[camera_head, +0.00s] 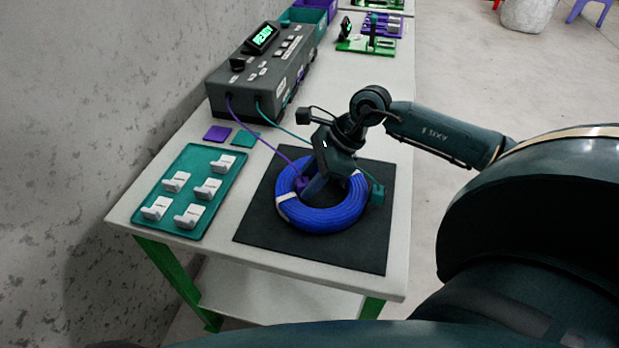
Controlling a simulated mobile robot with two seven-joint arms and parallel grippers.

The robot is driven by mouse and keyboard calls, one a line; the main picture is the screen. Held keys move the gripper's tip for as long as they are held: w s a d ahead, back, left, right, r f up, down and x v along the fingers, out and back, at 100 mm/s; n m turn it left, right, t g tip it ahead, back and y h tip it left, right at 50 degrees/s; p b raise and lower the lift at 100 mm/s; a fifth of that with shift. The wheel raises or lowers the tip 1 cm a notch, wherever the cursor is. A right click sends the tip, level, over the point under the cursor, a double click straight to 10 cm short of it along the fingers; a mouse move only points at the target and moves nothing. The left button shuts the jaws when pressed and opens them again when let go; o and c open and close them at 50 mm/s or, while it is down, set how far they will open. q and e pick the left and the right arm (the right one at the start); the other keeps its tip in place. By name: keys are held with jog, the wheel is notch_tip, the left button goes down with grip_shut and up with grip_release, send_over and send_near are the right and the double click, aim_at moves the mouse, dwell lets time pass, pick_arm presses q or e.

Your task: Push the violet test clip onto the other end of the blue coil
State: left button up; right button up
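The blue coil (325,218) lies flat on a black mat (262,240), with a white band at its left side. The violet test clip (302,183) is at the coil's upper left, on the end of a violet lead. A teal clip (377,195) sits at the coil's right side, on a teal lead. My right gripper (314,186) reaches down over the coil, its fingers right beside the violet clip. The fingers overlap in this view, so I cannot tell whether they grip the clip. The coil's cable ends are not clear. My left gripper is not in view.
A grey tester box (262,75) with a lit green display stands behind, with both leads running from it. A teal tray (176,222) with several white clips lies left of the mat. Violet (217,133) and teal (245,139) squares lie between box and mat.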

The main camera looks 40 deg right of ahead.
jog(key=o, duration=0.5)
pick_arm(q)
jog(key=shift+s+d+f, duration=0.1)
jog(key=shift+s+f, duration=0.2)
pick_arm(e)
jog(key=shift+s, duration=0.1)
jog(key=shift+r+p, duration=0.45)
jog(key=shift+r, duration=0.25)
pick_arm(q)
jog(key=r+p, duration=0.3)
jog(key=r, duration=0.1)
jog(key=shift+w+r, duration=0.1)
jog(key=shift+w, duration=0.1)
pick_arm(e)
notch_tip(320, 180, up, 6)
jog(key=shift+f, duration=0.2)
